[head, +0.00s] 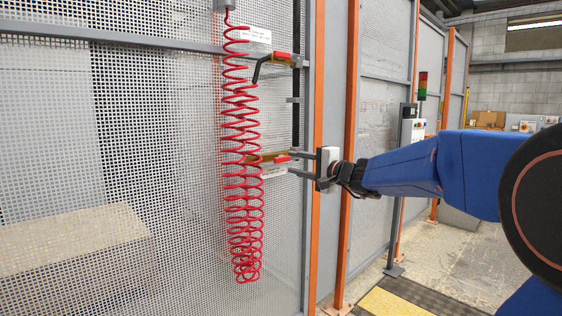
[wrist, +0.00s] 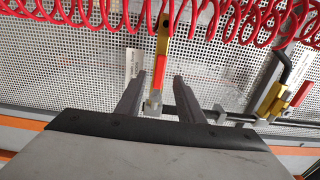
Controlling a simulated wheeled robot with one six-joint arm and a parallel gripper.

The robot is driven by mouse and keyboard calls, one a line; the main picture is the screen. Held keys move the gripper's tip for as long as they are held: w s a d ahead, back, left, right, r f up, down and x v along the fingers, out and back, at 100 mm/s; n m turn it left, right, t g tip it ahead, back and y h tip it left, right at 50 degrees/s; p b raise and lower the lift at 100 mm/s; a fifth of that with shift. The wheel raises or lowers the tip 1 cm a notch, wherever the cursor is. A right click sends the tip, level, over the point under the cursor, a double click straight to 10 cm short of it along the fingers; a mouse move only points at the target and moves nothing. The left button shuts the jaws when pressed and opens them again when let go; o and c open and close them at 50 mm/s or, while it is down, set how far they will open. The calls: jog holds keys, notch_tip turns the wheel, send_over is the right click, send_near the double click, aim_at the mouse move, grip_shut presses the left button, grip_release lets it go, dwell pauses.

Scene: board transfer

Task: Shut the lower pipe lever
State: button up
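The lower pipe lever (head: 277,159) is a red handle on a brass-coloured fitting, partly behind the red coiled hose in the head view. In the wrist view the lower lever (wrist: 159,72) runs up the picture, its red part lying between my two fingers. My gripper (head: 291,162) is open at the lever's right end, fingers pointing left. In the wrist view my gripper (wrist: 159,76) shows a gap on each side of the lever. Its depth relative to the fingertips is hard to tell. An upper lever (head: 280,55) with a black bent pipe sits above.
A red coiled hose (head: 241,130) hangs just left of the levers and crosses the top of the wrist view (wrist: 90,14). Behind is a perforated mesh panel (head: 150,150). Orange posts (head: 316,220) stand near my gripper. The upper valve (wrist: 275,98) shows at the wrist view's right.

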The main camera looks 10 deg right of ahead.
aim_at(282, 160)
jog(key=x, duration=0.7)
jog(key=shift+w+a, duration=0.1)
jog(key=shift+w, duration=0.05)
grip_shut()
